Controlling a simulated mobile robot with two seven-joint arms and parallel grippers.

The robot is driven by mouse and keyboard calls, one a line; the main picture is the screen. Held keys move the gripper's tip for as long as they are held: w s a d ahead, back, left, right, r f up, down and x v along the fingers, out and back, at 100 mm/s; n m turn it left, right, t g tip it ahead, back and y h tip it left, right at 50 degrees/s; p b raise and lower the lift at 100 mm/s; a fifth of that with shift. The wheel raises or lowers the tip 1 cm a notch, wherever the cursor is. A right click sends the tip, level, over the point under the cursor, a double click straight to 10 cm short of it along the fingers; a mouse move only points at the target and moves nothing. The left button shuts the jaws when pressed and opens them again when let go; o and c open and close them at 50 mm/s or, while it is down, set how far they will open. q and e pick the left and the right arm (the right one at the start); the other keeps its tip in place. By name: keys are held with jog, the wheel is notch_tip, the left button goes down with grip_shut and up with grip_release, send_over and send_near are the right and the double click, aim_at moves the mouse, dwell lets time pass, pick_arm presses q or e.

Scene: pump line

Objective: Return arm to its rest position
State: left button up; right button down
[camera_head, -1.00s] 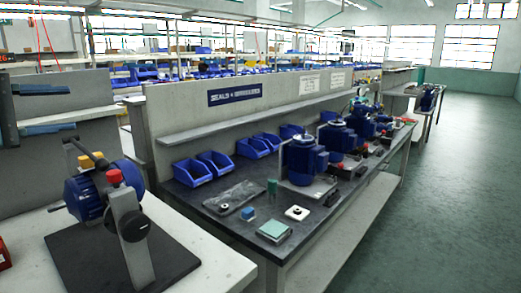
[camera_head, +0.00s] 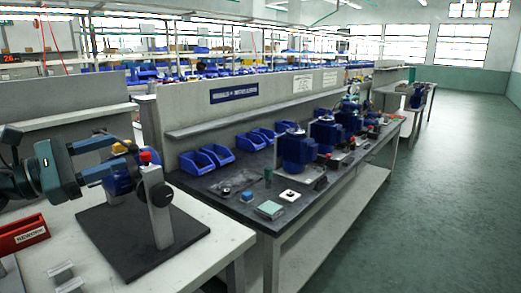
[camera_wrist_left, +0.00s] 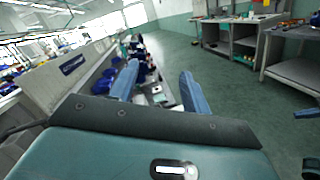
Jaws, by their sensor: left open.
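My left arm comes in from the left in the head view, and its gripper (camera_head: 104,157) is over the near left bench. Its blue fingers point right, in front of or beside the blue pump (camera_head: 124,178) on the grey upright stand (camera_head: 158,212); I cannot tell whether they touch it. In the left wrist view the two blue fingers (camera_wrist_left: 158,90) are spread apart with nothing between them. That view looks along the long bench and the floor.
A red box (camera_head: 22,236) and grey metal brackets (camera_head: 66,278) sit on the near bench (camera_head: 216,238). A dark mat (camera_head: 122,250) lies under the stand. The long bench holds blue bins (camera_head: 207,158), several blue pumps and a green block (camera_head: 269,209). The floor (camera_head: 425,190) at right is clear.

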pick_arm(q)
jog(key=s+d+f+n+t+y+p, duration=0.2)
jog(key=d+f+n+t+y+p, duration=0.15)
jog(key=f+n, duration=0.85)
jog(key=s+d+f+n+t+y+p, duration=0.35)
jog(key=f+n, duration=0.25)
jog(key=n, duration=1.2)
jog(key=s+d+f+n+g+y+p, duration=0.2)
jog(key=s+d+f+n+g, duration=0.2)
jog(key=s+f+n, duration=0.3)
jog(key=s+d+f+n+g+y+p, duration=0.2)
jog(key=s+d+f+n+g+p, duration=0.1)
jog(key=s+f+n, duration=0.5)
jog(key=s+d+n+g, duration=0.1)
jog(key=s+n, duration=0.1)
jog(key=n, duration=0.2)
jog(key=shift+s+f, duration=0.3)
jog(key=shift+s, duration=0.1)
pick_arm(e)
notch_tip(320, 180, up, 3)
jog(key=shift+s+r+n+g+h, duration=0.15)
jog(key=shift+n+g+h, duration=0.25)
jog(key=shift+g, duration=0.8)
